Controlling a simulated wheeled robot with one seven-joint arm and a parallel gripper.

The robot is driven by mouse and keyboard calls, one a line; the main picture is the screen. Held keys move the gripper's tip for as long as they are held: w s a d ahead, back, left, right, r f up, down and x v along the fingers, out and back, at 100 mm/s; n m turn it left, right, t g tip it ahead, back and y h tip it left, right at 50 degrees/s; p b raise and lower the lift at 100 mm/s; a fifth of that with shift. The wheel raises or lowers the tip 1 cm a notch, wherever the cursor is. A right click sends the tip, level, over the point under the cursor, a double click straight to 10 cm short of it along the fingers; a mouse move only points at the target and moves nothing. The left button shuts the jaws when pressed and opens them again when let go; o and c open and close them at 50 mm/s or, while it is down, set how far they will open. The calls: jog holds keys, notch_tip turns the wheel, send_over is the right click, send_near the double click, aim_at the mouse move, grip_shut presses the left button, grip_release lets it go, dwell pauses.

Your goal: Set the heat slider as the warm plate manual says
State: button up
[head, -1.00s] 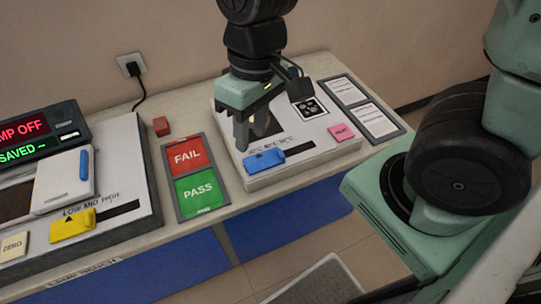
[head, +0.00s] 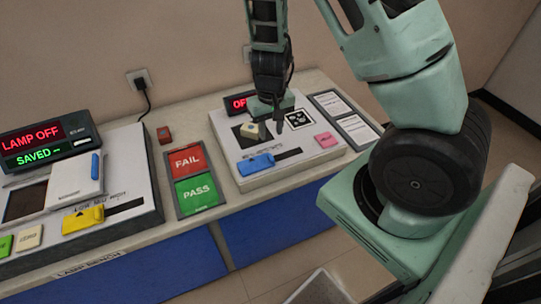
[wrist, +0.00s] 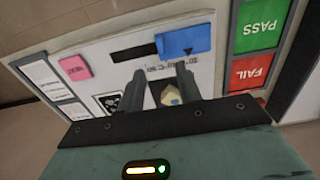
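The warm plate (head: 228,143) is a white panel box at the right of the bench. Its blue heat slider (head: 256,164) sits at the left end of a dark slot (head: 288,154); temperature labels behind it are too blurred to read surely. In the wrist view the slider (wrist: 183,38) lies beyond my fingertips. My gripper (head: 265,124) is above the panel's back part, fingers apart. Between the fingers a cream piece (wrist: 168,95) shows on a dark square; it looks ungripped.
A pink button (head: 327,140) and a black-and-white marker (head: 298,119) are on the panel. Red FAIL (head: 186,160) and green PASS (head: 196,191) pads lie left of it. The lamp box with a yellow slider (head: 84,219) is at far left.

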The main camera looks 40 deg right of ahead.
aim_at(271, 157)
notch_tip(271, 157, down, 10)
jog(key=b, duration=0.2)
jog(key=shift+f+b, duration=0.25)
jog(key=shift+b, duration=0.1)
grip_shut()
